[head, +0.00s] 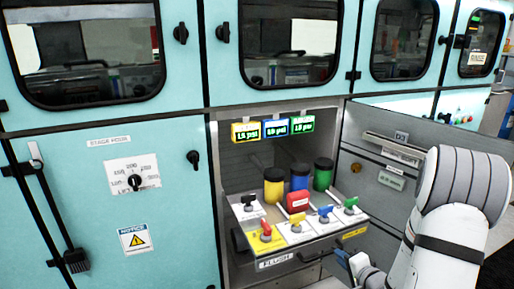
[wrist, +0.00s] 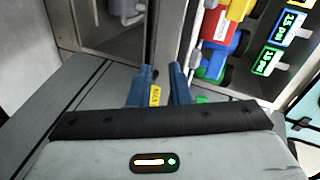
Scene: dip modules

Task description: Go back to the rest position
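My gripper (head: 343,257) is low at the right in the head view, near the right front corner of the pulled-out tray labelled FLUSH (head: 275,262). In the wrist view its two blue fingers (wrist: 160,70) stand apart with a gap between them. A dark edge and a small yellow label (wrist: 155,95) show in or behind this gap, and I see nothing clearly gripped. Whether a finger touches the tray is not clear. My white arm comes in from the right and hides part of the cabinet.
The tray carries several coloured valve handles, a red block (head: 297,201) and yellow (head: 273,185), blue (head: 299,177) and green (head: 323,174) canisters with black lids. Three lit pressure displays (head: 275,129) hang above. Teal cabinet walls (head: 100,200) with windows surround the bay.

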